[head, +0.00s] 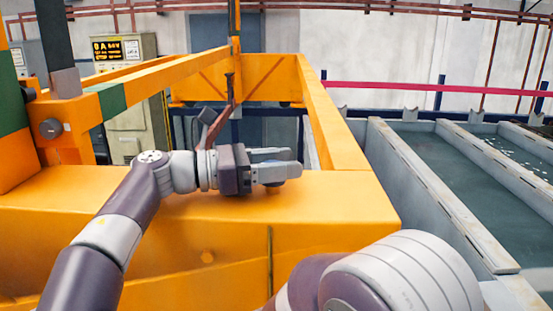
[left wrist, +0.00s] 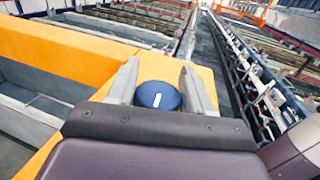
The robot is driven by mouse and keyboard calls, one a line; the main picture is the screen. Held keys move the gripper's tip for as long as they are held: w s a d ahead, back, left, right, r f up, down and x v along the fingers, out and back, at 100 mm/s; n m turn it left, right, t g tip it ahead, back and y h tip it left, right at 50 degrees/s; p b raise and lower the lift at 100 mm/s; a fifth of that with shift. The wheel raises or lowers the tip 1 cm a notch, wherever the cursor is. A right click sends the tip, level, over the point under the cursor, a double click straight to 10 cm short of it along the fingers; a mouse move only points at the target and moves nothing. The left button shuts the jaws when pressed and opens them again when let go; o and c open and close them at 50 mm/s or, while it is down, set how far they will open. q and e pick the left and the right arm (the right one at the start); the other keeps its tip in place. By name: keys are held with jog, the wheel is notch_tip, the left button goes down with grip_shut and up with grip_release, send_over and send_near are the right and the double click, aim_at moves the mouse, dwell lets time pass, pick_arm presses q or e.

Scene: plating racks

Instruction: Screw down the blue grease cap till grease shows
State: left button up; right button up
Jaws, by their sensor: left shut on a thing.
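The blue grease cap (left wrist: 158,96) is a round dark-blue disc with a short white mark on its top, seen in the left wrist view. It sits between the two grey fingers of my left gripper (left wrist: 160,92), which is shut on its sides. In the head view my left gripper (head: 288,161) lies over the top of the orange beam, its fingers pointing right. I cannot clearly make out the cap in the head view. No grease can be seen around the cap, and its lower part is hidden. My right gripper is out of view.
The orange beam (head: 195,220) runs across below my left arm, and an orange side rail (head: 330,115) leads away from its right end. Grey tanks with liquid (head: 440,165) lie to the right. A control cabinet (head: 125,75) stands at the back left.

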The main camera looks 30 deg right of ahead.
pick_arm(q)
jog(key=shift+d+f, duration=0.15)
jog(key=shift+f, duration=0.2)
jog(key=o, duration=1)
jog(key=shift+c, duration=0.2)
jog(key=shift+s+d+r, duration=0.1)
jog(key=shift+s+d, duration=0.1)
jog(key=shift+d, duration=0.15)
jog(key=shift+w+a, duration=0.1)
jog(key=shift+a, duration=0.05)
jog(key=b+v, duration=0.3)
jog(key=shift+w+a+f, duration=0.15)
jog(key=shift+a+f, duration=0.15)
jog(key=shift+f, duration=0.05)
jog(key=b+v, duration=0.1)
jog(key=v, duration=0.3)
jog(key=b+v, duration=0.1)
jog(key=v, duration=0.3)
jog(key=shift+r, duration=0.25)
jog(key=shift+a+r, duration=0.1)
jog(key=shift+a, duration=0.25)
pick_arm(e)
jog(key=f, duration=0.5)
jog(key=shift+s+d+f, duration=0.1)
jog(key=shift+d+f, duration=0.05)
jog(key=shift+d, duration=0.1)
